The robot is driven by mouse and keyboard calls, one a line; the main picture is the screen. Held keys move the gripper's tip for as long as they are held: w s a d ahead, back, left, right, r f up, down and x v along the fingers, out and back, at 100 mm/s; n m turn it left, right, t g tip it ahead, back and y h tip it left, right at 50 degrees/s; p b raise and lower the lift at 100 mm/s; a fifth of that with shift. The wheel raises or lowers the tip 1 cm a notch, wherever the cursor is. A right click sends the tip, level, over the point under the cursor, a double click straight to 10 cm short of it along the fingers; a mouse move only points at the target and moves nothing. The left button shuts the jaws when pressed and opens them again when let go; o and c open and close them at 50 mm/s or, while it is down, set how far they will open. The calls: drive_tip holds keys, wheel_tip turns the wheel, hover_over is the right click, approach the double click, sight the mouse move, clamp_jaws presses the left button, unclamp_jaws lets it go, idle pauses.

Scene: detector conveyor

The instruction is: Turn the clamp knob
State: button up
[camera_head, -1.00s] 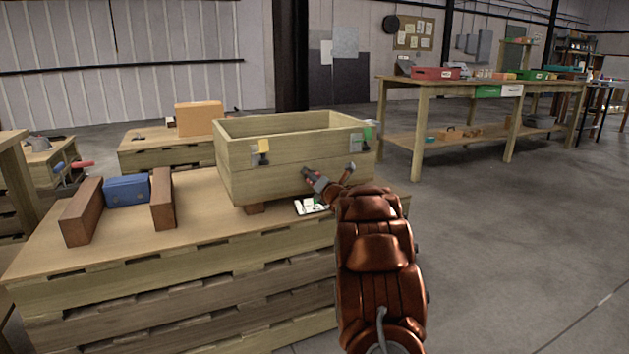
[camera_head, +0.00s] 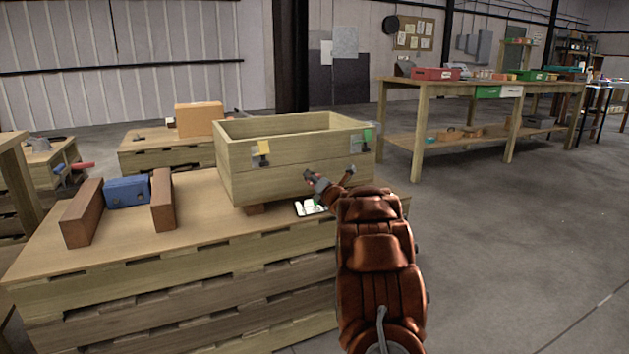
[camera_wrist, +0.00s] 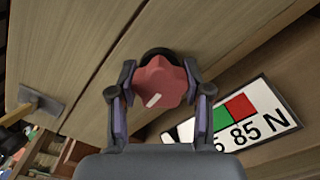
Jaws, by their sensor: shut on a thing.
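The clamp knob (camera_wrist: 160,84) is red and lobed with a short white mark, and it sits on the front face of a wooden box. In the wrist view my gripper (camera_wrist: 158,92) has one finger on each side of the knob and is shut on it. The white mark slants up to the right. In the head view my gripper (camera_head: 330,178) is at the front of the wooden box (camera_head: 240,180), low and right of its middle. The knob is mostly hidden there by the fingers.
A label with a green and red scale and "85 N" (camera_wrist: 255,128) lies beside the knob. Yellow (camera_head: 263,147) and green (camera_head: 370,133) parts are on the box. A blue block (camera_head: 127,191) stands between two brown blocks on the bench. Open floor is at the right.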

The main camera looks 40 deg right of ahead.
drive_tip(key=m+p, duration=0.4)
drive_tip(key=shift+r+p, duration=0.25)
drive_tip(key=shift+p, duration=0.1)
drive_tip(key=m+p, duration=0.3)
drive_tip(key=shift+f, duration=0.1)
drive_tip(key=m+p, duration=0.7)
drive_tip(key=p, duration=0.1)
drive_tip(key=shift+f+m+p, duration=0.25)
drive_tip(key=shift+m+p, duration=0.85)
drive_tip(key=o, duration=1.2)
